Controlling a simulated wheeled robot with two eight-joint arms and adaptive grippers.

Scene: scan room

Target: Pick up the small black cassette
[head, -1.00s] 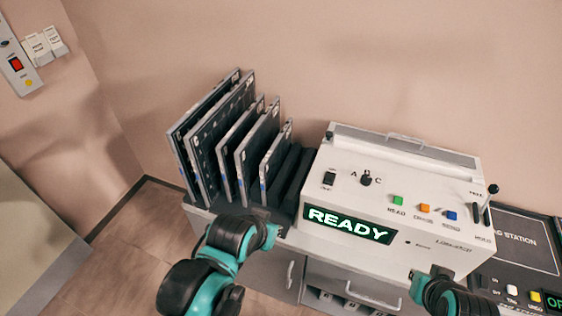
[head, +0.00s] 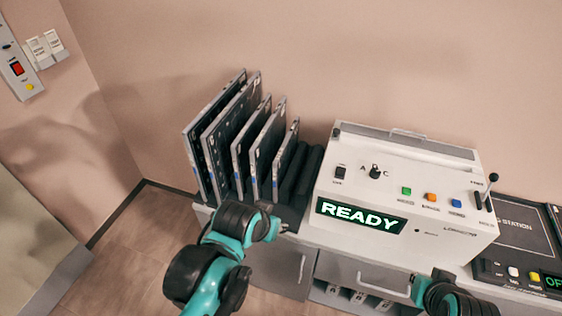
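Several dark cassettes with light edges stand upright in a rack (head: 228,203). They run from large at the left to small at the right. The smallest one, the small black cassette (head: 286,160), is the rightmost, with dark empty-looking slots beside it. My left arm comes in from below, and its grey end, where the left gripper (head: 277,223) is, lies in front of the rack near the small cassette's lower front. I cannot make out its fingers or whether it touches anything. My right arm shows at the bottom right; its gripper is not clearly visible.
A white reader box (head: 400,180) with a lit READY display (head: 361,215) stands right of the rack, its lever (head: 488,186) sticking up. A dark station panel (head: 525,228) is farther right. Grey cabinet fronts (head: 277,262) are below. The wall is close behind.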

